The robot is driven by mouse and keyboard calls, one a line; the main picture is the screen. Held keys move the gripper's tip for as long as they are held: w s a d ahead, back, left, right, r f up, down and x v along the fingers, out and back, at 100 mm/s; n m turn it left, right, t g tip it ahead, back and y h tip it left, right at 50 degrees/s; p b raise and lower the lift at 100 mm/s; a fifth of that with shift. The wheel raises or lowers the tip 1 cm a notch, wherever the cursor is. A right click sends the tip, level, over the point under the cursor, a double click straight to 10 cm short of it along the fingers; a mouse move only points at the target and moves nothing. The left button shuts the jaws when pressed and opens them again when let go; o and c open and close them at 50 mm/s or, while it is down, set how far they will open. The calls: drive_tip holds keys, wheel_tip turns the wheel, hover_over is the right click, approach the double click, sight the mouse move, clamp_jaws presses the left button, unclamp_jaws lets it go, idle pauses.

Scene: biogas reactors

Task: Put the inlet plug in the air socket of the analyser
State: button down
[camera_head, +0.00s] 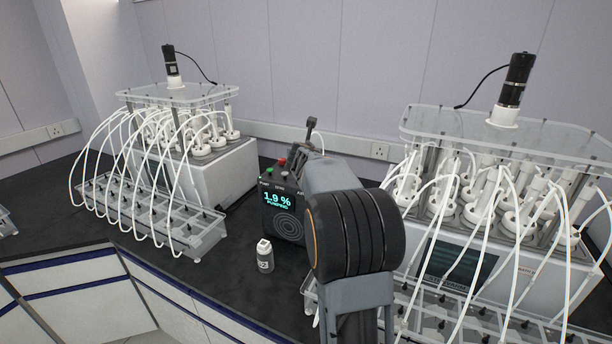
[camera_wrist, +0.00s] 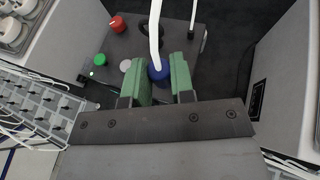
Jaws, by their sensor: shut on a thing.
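My gripper (camera_wrist: 159,72) has green fingers in the wrist view. It is shut on a blue plug (camera_wrist: 158,72) with a white tube (camera_wrist: 155,30) running from it. The gripper is over the analyser's top (camera_wrist: 125,45), which carries red, green and grey round parts. I cannot tell how far above the top the plug is. In the head view the analyser (camera_head: 283,218) is a dark box with a lit screen reading 1.9 % and pumping. My arm covers its right side there. The air socket cannot be made out clearly.
A small capped bottle (camera_head: 265,257) stands in front of the analyser. Reactor units with white tubes stand at left (camera_head: 205,165) and right (camera_head: 500,215). A tube rack (camera_head: 205,240) is at the left front. The dark bench (camera_head: 215,290) is clear near the bottle.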

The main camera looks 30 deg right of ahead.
drive_tip(key=w+f, duration=0.1)
drive_tip(key=w+d+f+b, duration=0.1)
drive_tip(key=f, duration=0.1)
drive_tip(key=w+d+f, duration=0.1)
drive_tip(key=shift+d+f, duration=0.1)
drive_tip(key=shift+f, duration=0.3)
drive_tip(key=c, duration=1.9)
unclamp_jaws()
wheel_tip(320, 180, down, 3)
drive_tip(key=b, duration=0.2)
drive_tip(key=shift+r+b, duration=0.15)
drive_tip(key=shift+b, duration=0.2)
drive_tip(key=shift+s+f, duration=0.1)
drive_tip(key=shift+f, duration=0.1)
clamp_jaws()
drive_tip(key=shift+r, duration=0.1)
drive_tip(key=o, duration=0.9)
unclamp_jaws()
